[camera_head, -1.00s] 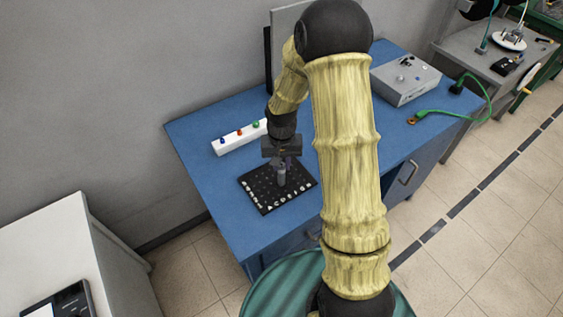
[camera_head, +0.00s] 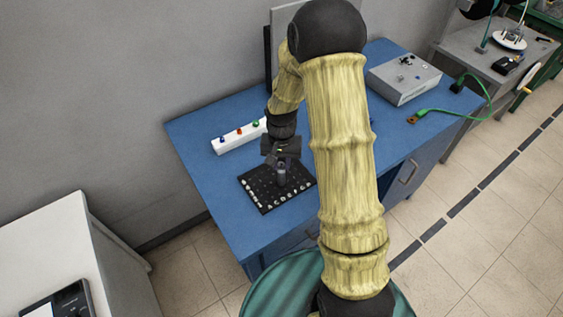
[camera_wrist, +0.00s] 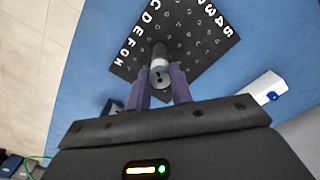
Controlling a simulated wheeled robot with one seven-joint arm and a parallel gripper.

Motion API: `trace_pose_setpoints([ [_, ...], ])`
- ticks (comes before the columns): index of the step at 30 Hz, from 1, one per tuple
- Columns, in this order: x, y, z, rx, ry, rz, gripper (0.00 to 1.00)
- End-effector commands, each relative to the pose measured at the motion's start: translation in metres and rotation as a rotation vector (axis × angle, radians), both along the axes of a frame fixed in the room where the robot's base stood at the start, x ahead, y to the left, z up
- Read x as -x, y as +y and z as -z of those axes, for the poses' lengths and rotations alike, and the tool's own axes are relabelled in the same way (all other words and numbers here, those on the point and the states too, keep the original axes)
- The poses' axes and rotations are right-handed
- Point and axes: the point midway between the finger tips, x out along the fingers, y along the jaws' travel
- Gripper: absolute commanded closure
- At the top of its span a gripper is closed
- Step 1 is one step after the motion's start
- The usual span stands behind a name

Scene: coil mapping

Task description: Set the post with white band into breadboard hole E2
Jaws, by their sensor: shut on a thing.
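The post with white band (camera_wrist: 159,65) is between my gripper's fingers in the wrist view, its far end over the breadboard. My gripper (camera_wrist: 163,85) is shut on it. The black breadboard (camera_head: 255,188) lies on the blue table, with white letters along one edge and numbers along another; its holes show in the wrist view (camera_wrist: 205,50). In the head view my gripper (camera_head: 282,168) is above the board and the post appears as a dark upright shape below it. Whether the post's lower end is in a hole, and in which one, I cannot tell.
A white strip with coloured knobs (camera_head: 238,138) stands behind the board. A grey box (camera_head: 404,79) and a green cable (camera_head: 440,113) are at the table's right. The blue table (camera_head: 215,180) is clear around the board's left side.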

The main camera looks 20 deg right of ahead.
Motion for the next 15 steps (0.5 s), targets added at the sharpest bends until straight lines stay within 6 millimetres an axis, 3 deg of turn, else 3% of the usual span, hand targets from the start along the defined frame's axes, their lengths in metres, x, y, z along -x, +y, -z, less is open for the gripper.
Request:
trace_pose_setpoints([
  [5, 0.0014, 0.0000, 0.0019, 0.002, 0.004, 0.274, 1.00],
  [11, 0.0015, -0.0003, 0.0021, 0.001, 0.005, 0.304, 1.00],
  [12, 0.0015, -0.0004, 0.0022, 0.001, 0.006, 0.304, 0.76],
  [15, 0.0014, -0.0003, 0.0021, 0.001, 0.005, 0.303, 0.57],
])
